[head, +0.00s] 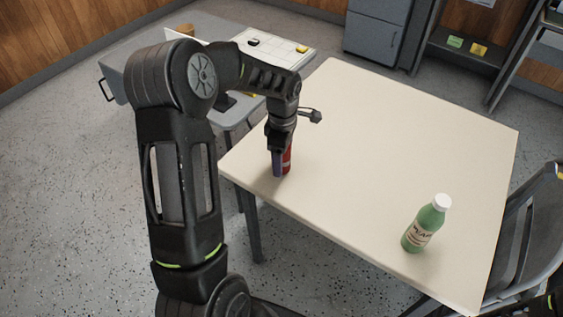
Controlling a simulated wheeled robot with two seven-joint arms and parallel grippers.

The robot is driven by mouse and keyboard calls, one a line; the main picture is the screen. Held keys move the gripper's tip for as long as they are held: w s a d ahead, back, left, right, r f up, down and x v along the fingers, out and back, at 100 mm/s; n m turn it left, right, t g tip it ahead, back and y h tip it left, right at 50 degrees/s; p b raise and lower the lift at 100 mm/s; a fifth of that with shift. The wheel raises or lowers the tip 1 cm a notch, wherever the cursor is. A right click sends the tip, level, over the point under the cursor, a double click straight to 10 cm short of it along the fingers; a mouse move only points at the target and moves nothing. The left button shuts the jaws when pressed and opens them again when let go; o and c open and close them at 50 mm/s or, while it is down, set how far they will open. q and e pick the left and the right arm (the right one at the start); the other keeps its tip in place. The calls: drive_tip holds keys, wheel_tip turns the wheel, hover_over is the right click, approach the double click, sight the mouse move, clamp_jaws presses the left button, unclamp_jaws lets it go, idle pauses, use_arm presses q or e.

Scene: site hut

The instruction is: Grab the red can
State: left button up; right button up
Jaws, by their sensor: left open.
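A red can (287,160) stands upright on the cream table (375,140), near its left corner. My left gripper (279,160) points down over the can, with its fingers at the can's height. The jaws are open, and one finger covers the can's left part. I cannot tell whether the fingers touch the can. The can's top is hidden by the gripper. My right gripper does not show.
A green bottle with a white cap (427,224) stands near the table's front right. The middle of the table is clear. A dark chair (530,225) is at the right edge. A grey desk (215,40) with papers stands behind my left arm.

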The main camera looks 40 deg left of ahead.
use_arm(q)
drive_tip(key=c, duration=1.4)
drive_tip(key=shift+r, duration=0.1)
wheel_tip(320, 180, up, 10)
drive_tip(key=shift+f+b, duration=0.1)
drive_tip(key=shift+b, duration=0.2)
